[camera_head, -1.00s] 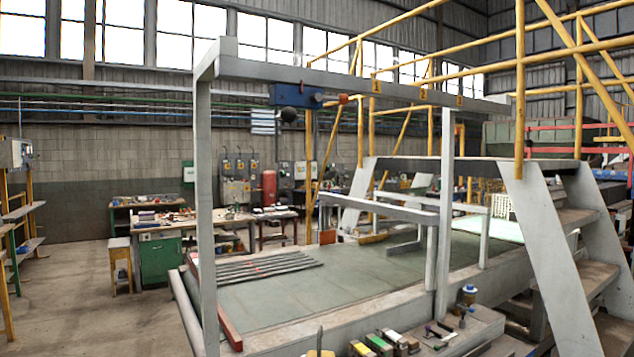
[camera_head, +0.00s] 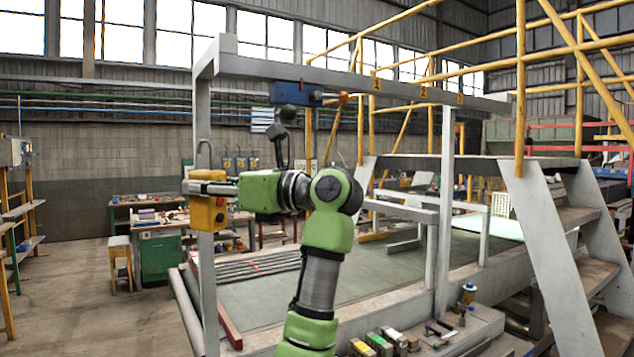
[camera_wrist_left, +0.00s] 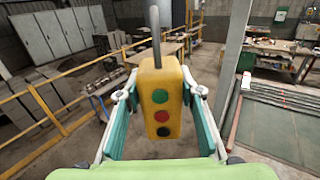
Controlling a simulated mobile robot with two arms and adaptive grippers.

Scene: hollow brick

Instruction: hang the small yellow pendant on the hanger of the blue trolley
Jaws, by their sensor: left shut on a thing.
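The small yellow pendant (camera_head: 208,216) is a block with a grey hook on top and coloured round spots on its face. My left gripper (camera_head: 210,188) is shut on it and holds it upright in the air, in front of the left post of the frame. In the left wrist view the pendant (camera_wrist_left: 162,112) sits between both fingers, hook upward. The blue trolley (camera_head: 296,93) is on the overhead beam, to the right of and above the pendant, well apart from it. Dark parts hang below the trolley; their lower end is hard to separate from my arm. My right gripper is out of view.
The grey overhead beam (camera_head: 340,80) spans from the left post (camera_head: 206,285) to the right post (camera_head: 446,180). Small blocks and tools lie on the bench (camera_head: 470,330) at the bottom. Yellow rails and stairs stand at the right. Floor at the left is open.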

